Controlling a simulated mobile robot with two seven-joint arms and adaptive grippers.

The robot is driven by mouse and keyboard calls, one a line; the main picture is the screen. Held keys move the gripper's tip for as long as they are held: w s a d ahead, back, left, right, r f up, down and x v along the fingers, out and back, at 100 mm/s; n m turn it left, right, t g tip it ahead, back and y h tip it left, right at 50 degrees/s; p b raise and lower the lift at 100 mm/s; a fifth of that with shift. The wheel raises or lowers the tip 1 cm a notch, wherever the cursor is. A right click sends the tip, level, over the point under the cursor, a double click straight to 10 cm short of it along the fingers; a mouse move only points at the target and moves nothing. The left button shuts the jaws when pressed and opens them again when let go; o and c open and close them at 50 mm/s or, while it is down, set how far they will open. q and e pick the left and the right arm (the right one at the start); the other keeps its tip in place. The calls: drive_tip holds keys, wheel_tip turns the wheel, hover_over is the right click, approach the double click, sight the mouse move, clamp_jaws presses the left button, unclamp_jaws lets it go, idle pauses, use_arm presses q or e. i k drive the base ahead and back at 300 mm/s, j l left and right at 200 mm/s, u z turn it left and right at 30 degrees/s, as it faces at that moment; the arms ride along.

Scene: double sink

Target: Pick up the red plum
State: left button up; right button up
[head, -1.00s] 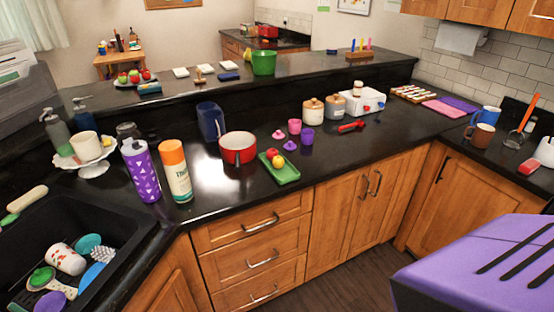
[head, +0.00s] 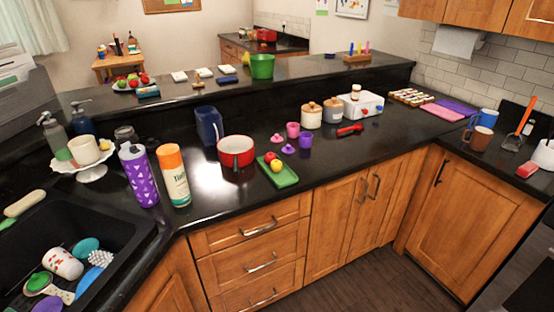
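A small round red fruit (head: 269,157), which looks like the red plum, lies on a green tray (head: 288,179) on the black counter. A yellow fruit (head: 276,166) sits against it on the tray. A plate (head: 126,88) on the raised ledge at the back left also holds red and green fruits, too small to tell apart by kind. Neither of my grippers is in view.
A red pot (head: 236,152) stands just left of the tray. Pink and purple cups (head: 305,140) with lids stand behind it. A purple bottle (head: 139,176) and an orange-capped bottle (head: 174,177) stand further left, near the sink (head: 120,215). The counter right of the tray is mostly clear.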

sight(269, 157)
drive_tip(key=u, duration=2.35)
drive_tip(key=z, duration=2.35)
drive_tip(key=i+l, duration=0.2)
drive_tip(key=l, duration=0.15)
drive_tip(key=i+l, duration=0.15)
drive_tip(key=l, duration=0.2)
drive_tip(key=i+l+u, duration=0.15)
drive_tip(key=l+u, duration=0.25)
drive_tip(key=i+l+u, duration=0.1)
drive_tip(key=l+u, duration=0.3)
drive_tip(key=j, duration=0.1)
